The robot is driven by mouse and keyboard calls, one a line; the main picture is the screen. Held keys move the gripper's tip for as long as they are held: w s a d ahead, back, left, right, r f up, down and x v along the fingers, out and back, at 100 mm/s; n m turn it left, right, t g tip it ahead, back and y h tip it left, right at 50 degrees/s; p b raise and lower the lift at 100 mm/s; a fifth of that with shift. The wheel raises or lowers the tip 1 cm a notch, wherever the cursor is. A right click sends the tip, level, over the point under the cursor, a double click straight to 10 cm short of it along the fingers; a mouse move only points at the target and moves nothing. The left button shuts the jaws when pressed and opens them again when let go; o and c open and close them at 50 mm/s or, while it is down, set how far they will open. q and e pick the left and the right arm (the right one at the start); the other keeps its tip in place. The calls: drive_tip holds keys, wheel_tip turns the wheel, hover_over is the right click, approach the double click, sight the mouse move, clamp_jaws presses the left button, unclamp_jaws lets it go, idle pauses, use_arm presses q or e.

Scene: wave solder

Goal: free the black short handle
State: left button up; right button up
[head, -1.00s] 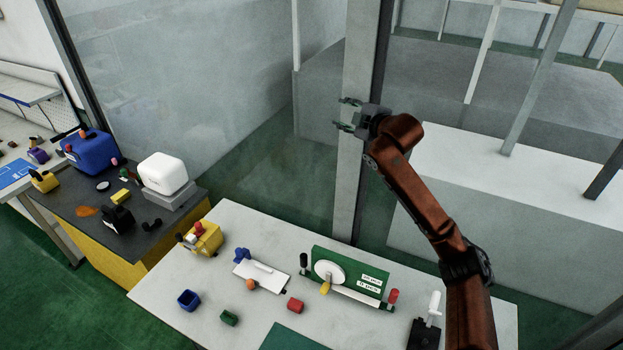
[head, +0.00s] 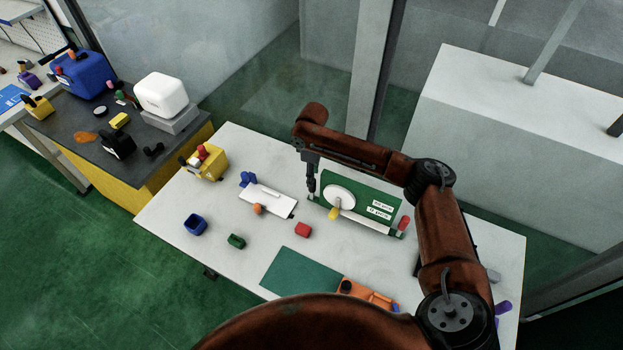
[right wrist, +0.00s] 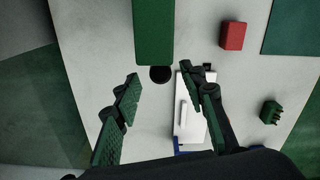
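The black short handle shows in the right wrist view as a dark round end (right wrist: 160,74) beside the end of the green board (right wrist: 153,30). In the head view my right gripper (head: 311,184) hangs over the left end of the green board (head: 370,190) and hides the handle. In the right wrist view my right gripper (right wrist: 160,86) is open, with one finger on each side of the handle and gaps to both. The board carries a white disc (head: 338,196), a yellow knob (head: 333,214) and a red handle (head: 404,223). My left gripper is not in view.
A white plate (head: 268,200) with a blue clamp (head: 247,179) lies left of the board. A red block (head: 303,230), green block (head: 236,241) and blue cup (head: 195,225) stand in front. A green mat (head: 300,272) lies nearer. The table's left front is mostly clear.

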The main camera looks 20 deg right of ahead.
drive_tip(key=shift+f, duration=1.3)
drive_tip(key=shift+c, duration=0.4)
clamp_jaws()
